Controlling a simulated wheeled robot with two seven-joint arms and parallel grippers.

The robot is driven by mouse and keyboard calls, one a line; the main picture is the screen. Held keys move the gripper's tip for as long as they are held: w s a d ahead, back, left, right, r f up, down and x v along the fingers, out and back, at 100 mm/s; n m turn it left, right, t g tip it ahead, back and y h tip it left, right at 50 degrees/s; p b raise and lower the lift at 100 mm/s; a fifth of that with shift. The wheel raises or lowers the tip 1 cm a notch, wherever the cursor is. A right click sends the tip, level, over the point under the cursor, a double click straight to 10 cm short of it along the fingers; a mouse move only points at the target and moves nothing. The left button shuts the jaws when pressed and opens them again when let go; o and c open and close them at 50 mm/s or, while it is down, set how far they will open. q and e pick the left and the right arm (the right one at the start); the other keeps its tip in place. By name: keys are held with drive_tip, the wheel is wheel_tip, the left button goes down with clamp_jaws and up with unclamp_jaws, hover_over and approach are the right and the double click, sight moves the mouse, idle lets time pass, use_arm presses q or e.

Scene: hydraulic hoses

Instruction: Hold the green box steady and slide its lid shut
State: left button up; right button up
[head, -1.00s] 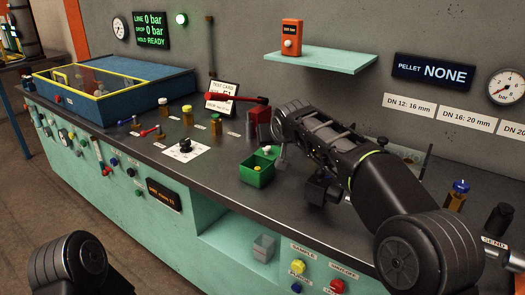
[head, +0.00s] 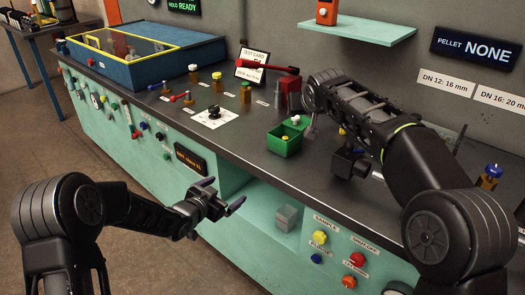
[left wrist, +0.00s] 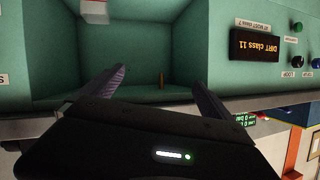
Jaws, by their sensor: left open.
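The green box (head: 284,147) stands on the dark bench top, its near part open with something small and yellow inside. Its green lid (head: 297,128), with a pale knob, sits toward the back right. My right gripper (head: 311,127) hangs beside the lid's right side; its fingers are mostly hidden by the arm and I cannot tell whether they touch the box. My left gripper (head: 224,192) is open and empty in front of the bench, below and left of the box. In the left wrist view its two spread fingers (left wrist: 160,84) face a teal recess.
A grey block (head: 286,217) sits in the recess under the bench top. Buttons line the front panel (head: 335,250). A red-handled device (head: 290,95) stands behind the box, and small bottles (head: 245,92) stand to the left. A blue case (head: 140,55) is at the far left.

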use_arm(q)
drive_tip(key=w+a+r+m+t+h, duration=0.1)
drive_tip(key=w+r+m+t+h, duration=0.25)
drive_tip(key=r, duration=1.05)
drive_tip(key=n+g+h, duration=0.2)
drive_tip(key=n, duration=0.1)
approach(277, 141)
drive_tip(key=x, duration=0.3)
drive_tip(key=shift+w+d, duration=0.1)
drive_tip(key=shift+w, duration=0.15)
drive_tip(key=shift+f, duration=0.1)
drive_tip(key=shift+x, duration=3.9)
drive_tip(key=shift+c, duration=0.5)
